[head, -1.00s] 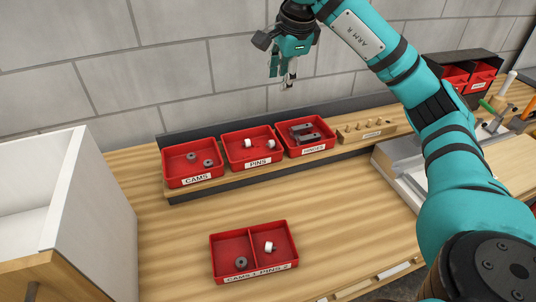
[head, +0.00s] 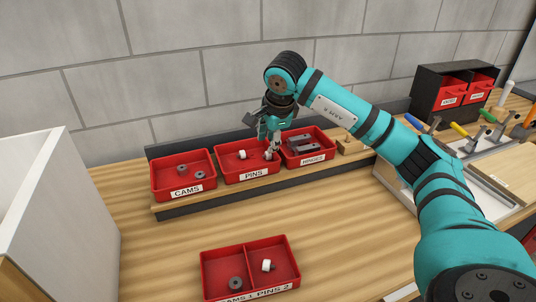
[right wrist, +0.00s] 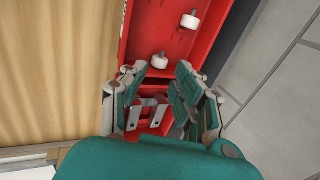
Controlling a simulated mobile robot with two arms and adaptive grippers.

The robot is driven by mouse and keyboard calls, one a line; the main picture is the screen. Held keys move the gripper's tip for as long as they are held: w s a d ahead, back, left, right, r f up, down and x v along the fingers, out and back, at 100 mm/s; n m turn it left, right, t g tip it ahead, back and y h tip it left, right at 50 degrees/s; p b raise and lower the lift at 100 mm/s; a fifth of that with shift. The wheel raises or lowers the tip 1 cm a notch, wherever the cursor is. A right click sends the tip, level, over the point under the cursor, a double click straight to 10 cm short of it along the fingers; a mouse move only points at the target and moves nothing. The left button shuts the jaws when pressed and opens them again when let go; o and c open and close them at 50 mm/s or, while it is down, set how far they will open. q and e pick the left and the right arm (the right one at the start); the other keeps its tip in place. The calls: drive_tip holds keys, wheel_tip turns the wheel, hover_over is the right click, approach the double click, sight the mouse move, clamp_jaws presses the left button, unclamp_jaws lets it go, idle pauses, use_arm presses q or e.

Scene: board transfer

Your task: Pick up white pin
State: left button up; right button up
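The red PINS bin (head: 222,177) holds two white pins. One white pin (head: 242,154) lies clear in its left part; it also shows in the right wrist view (right wrist: 190,20). The other white pin (right wrist: 159,61) lies near the bin's right side, mostly hidden by the fingers in the head view. My right gripper (head: 270,150) points down over that side of the bin. In the right wrist view its fingers (right wrist: 158,72) are open, with this pin between or just beyond the fingertips; contact cannot be told. My left gripper is not in view.
The CAMS bin (head: 184,178) stands left of the PINS bin, and a bin of grey hinges (head: 309,147) stands right. A two-part red tray (head: 250,270) in front holds a cam (head: 235,283) and a white pin (head: 266,265). A white-walled box (head: 85,215) stands at left.

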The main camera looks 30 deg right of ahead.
sight(264, 156)
drive_tip(key=x, duration=0.2)
drive_tip(key=p+x, duration=0.1)
drive_tip(key=x, duration=0.3)
drive_tip(key=shift+w+a+f, duration=0.2)
drive_tip(key=shift+w+f, duration=0.05)
drive_tip(key=shift+w, duration=0.05)
drive_tip(key=c, duration=0.4)
